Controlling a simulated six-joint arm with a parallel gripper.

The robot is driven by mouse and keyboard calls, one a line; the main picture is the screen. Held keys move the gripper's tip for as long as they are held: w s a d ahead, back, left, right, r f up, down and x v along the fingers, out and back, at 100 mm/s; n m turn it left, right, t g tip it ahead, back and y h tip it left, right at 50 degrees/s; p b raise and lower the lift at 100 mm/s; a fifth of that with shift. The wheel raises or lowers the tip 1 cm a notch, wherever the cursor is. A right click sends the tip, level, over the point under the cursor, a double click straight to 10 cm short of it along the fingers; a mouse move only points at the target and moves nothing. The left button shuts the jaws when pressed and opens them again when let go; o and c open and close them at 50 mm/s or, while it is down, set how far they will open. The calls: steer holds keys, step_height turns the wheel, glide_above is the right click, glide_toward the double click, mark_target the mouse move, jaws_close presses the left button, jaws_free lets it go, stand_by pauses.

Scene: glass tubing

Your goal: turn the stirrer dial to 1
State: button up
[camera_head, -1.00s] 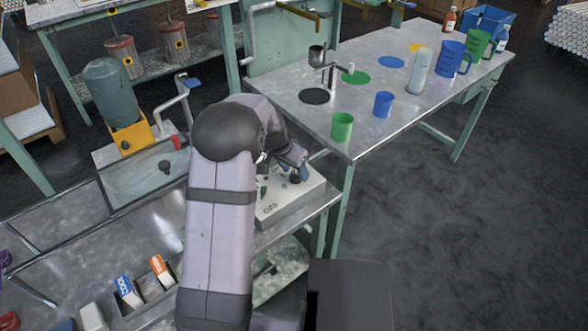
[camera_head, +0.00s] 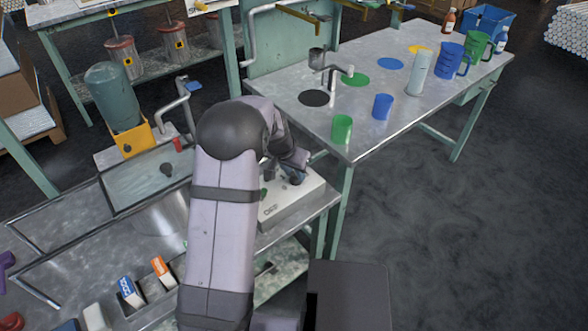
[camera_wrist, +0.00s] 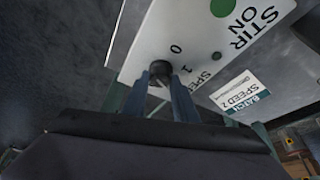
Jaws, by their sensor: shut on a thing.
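The stirrer (camera_head: 283,208) is a pale box on the near bench in the head view, partly hidden by my arm. In the wrist view its white panel (camera_wrist: 205,28) carries a green button, "STIR ON", and the marks 0, 1 and "SPEED". The dark round dial (camera_wrist: 158,70) sits beside the 0 and 1. My gripper (camera_wrist: 161,78) is shut on the dial, one finger on each side. It shows at the stirrer's top in the head view (camera_head: 293,176). I cannot tell which mark the dial points to.
A card (camera_wrist: 243,97) reading "BATCH" and "SPEED 2" lies beside the panel. A green cup (camera_head: 342,129) and a blue cup (camera_head: 383,106) stand on the far table. A metal sink (camera_head: 130,235) lies left of my arm. The floor at right is clear.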

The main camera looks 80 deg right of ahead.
steer(key=n+p, duration=0.1)
steer(key=n+t+p, duration=0.1)
steer(key=p, duration=0.1)
steer(key=shift+s+r, duration=0.2)
steer(key=shift+f+n+t, duration=0.2)
steer(key=shift+n+t, duration=0.2)
steer(key=shift+n, duration=0.7)
steer(key=n+b, duration=0.1)
steer(key=b, duration=0.1)
steer(key=n+t+b, duration=0.1)
steer(key=n+b, duration=0.1)
steer(key=shift+s+f, duration=0.2)
steer(key=shift+f, duration=0.1)
steer(key=shift+n+t+b, duration=0.3)
steer(key=shift+n+b, duration=0.5)
steer(key=shift+b, duration=0.2)
steer(key=shift+s+r+n+t+b, duration=0.1)
steer(key=shift+r+n+t+b, duration=0.2)
steer(key=shift+n+b, duration=0.5)
steer(key=o, duration=1.1)
steer(key=shift+c, duration=0.2)
